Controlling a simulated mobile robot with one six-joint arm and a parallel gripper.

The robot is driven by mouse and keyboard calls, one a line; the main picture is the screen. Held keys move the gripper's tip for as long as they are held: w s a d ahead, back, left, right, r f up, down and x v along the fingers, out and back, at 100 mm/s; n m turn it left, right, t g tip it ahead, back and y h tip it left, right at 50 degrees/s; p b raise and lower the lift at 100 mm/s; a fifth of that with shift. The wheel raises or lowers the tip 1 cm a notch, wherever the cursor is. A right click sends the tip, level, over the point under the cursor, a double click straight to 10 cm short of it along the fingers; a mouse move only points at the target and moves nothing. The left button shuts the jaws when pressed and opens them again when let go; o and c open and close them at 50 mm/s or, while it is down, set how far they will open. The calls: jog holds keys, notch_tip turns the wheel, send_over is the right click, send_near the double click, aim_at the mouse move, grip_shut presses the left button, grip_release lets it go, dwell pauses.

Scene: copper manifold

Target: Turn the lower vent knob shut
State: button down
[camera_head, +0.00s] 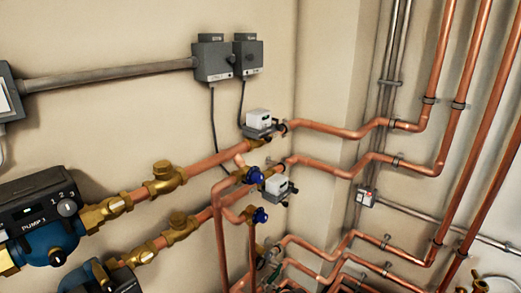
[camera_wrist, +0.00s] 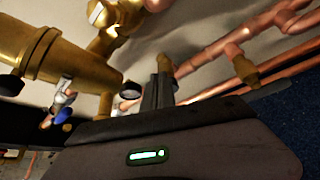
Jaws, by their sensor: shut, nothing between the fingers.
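In the wrist view, my gripper (camera_wrist: 163,64) is shut and empty, its dark fingers pressed together in front of copper and brass pipework. A small black knob (camera_wrist: 131,90) is just left of the fingers, apart from them in the picture. I cannot tell whether it is the lower vent knob or how far it is turned. In the head view, two blue knobs sit on the brass fittings: an upper one (camera_head: 254,175) and a lower one (camera_head: 260,215). My gripper does not show in the head view.
A large brass body (camera_wrist: 60,55) and a copper pipe (camera_wrist: 235,45) crowd around the gripper. In the head view, blue pumps (camera_head: 50,228) stand at lower left, grey boxes (camera_head: 213,62) hang on the wall, and vertical copper pipes (camera_head: 440,65) run at right.

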jog(key=shift+f, duration=0.15)
jog(key=shift+w+d+f, duration=0.2)
jog(key=shift+w+d, duration=0.05)
dwell(0.5)
jog(key=shift+w+d+f, duration=0.15)
jog(key=shift+d+f, duration=0.05)
jog(key=shift+f, duration=0.05)
dwell(0.4)
jog(key=shift+w, duration=0.1)
